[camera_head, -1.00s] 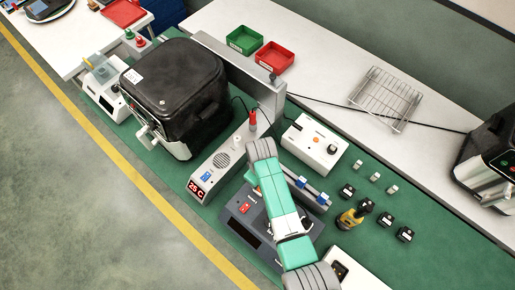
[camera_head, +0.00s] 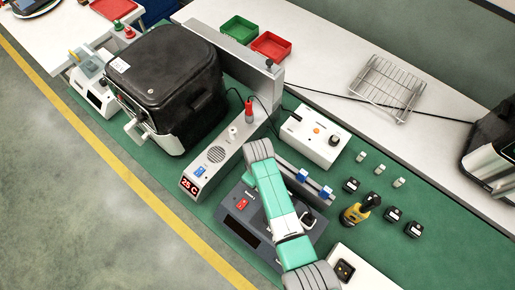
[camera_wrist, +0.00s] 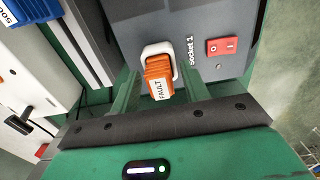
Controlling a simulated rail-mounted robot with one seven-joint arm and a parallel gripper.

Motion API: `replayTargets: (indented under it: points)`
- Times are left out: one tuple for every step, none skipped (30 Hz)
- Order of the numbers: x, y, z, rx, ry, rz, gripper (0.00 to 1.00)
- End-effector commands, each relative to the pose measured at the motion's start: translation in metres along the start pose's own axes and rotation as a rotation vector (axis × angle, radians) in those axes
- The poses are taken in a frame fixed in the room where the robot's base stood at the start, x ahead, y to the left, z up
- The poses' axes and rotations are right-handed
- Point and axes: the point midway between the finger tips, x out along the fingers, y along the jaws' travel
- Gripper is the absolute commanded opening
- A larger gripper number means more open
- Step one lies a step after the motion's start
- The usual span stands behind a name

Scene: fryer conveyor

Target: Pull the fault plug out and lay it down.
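The fault plug (camera_wrist: 158,80) is orange with a white FAULT label. It sits in the white-framed socket 1 (camera_wrist: 157,50) of the dark grey socket unit (camera_wrist: 195,20) in the wrist view. My gripper (camera_wrist: 157,90) is open, with one green finger on each side of the plug and a visible gap at each side. In the head view the socket unit (camera_head: 238,222) lies on the green bench under my arm. My arm hides the plug and the fingertips there.
A red rocker switch (camera_wrist: 222,46) is beside the socket. A grey rail with blue blocks (camera_head: 303,175) stands close behind the unit. A white box with a knob (camera_head: 315,137), a yellow-black item (camera_head: 355,214) and several small black blocks (camera_head: 393,214) are nearby. Green bench (camera_head: 440,220) is bare at right.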

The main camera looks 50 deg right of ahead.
Motion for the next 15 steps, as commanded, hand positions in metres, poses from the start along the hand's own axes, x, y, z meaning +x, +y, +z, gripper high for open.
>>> replayTargets:
  points:
    - [-0.0002,0.0,0.0,0.0,0.0,0.0,0.35]
    - [-0.0002,0.0,0.0,0.0,0.0,0.0,0.29]
    - [-0.0002,0.0,0.0,0.0,0.0,0.0,0.21]
    - [-0.0002,0.0,0.0,0.0,0.0,0.0,0.16]
    - [-0.0001,0.0,0.0,0.0,0.0,0.0,0.1]
    - [-0.0002,0.0,0.0,0.0,0.0,0.0,0.02]
    - [-0.0001,0.0,0.0,0.0,0.0,0.0,0.0]
    - [-0.0001,0.0,0.0,0.0,0.0,0.0,0.0]
    - [-0.0002,0.0,-0.0001,0.0,0.0,0.0,0.0]
    - [-0.0003,0.0,-0.0001,0.0,0.0,0.0,0.0]
    - [-0.0004,0.0,0.0,0.0,0.0,0.0,0.0]
    - [-0.0008,0.0,-0.0001,0.0,0.0,0.0,0.0]
    - [-0.0012,0.0,-0.0001,0.0,0.0,0.0,0.0]
    - [-0.0017,0.0,-0.0001,0.0,0.0,0.0,0.0]
    - [-0.0024,0.0,-0.0001,0.0,0.0,0.0,0.0]
